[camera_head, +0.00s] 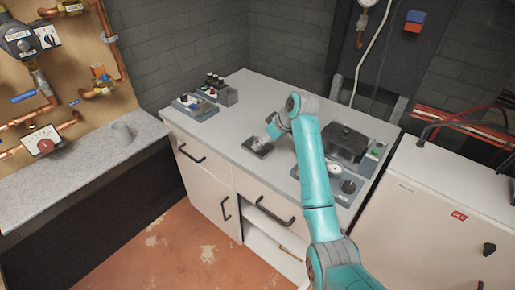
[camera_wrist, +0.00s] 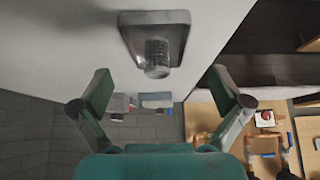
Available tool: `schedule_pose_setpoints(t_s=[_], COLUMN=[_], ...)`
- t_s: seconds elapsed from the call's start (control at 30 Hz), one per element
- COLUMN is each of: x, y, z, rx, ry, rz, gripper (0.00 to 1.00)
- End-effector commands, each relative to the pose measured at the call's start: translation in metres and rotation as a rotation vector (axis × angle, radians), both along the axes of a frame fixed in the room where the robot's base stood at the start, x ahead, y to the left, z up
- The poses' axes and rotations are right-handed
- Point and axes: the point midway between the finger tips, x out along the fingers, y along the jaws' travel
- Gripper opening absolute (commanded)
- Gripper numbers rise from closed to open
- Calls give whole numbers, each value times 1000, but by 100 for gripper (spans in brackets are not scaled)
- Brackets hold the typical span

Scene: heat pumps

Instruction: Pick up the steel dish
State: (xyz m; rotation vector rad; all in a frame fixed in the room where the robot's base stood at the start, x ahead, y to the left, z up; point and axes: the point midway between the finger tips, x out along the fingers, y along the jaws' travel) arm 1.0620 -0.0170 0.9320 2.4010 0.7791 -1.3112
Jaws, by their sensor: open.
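A small grey, metallic-looking round piece stands on a dark square plate on the white counter; I cannot tell for sure which of them is the steel dish. In the wrist view the round piece (camera_wrist: 157,58) and the plate (camera_wrist: 173,18) are at top centre, the piece ribbed and upright. In the head view the plate (camera_head: 260,150) lies mid-counter, the piece partly hidden by my gripper (camera_head: 268,132). My gripper (camera_wrist: 162,88) is open and empty, its two fingers apart to either side of the piece in the picture, not touching it.
A dark box-like unit (camera_head: 346,144) and a control panel (camera_head: 345,185) stand right of my arm. The front counter left of the plate is clear.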

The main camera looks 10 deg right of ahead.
Motion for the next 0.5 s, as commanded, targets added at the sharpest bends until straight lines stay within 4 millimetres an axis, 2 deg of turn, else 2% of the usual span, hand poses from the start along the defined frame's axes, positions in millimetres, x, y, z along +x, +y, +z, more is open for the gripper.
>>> schedule_pose_setpoints(t_s=[0.3, 0.5], x=[20, 25], y=[10, 12], z=[-34, -42], rx=[0, 0], ry=[3, 0], rz=[1, 0], gripper=[100, 100])
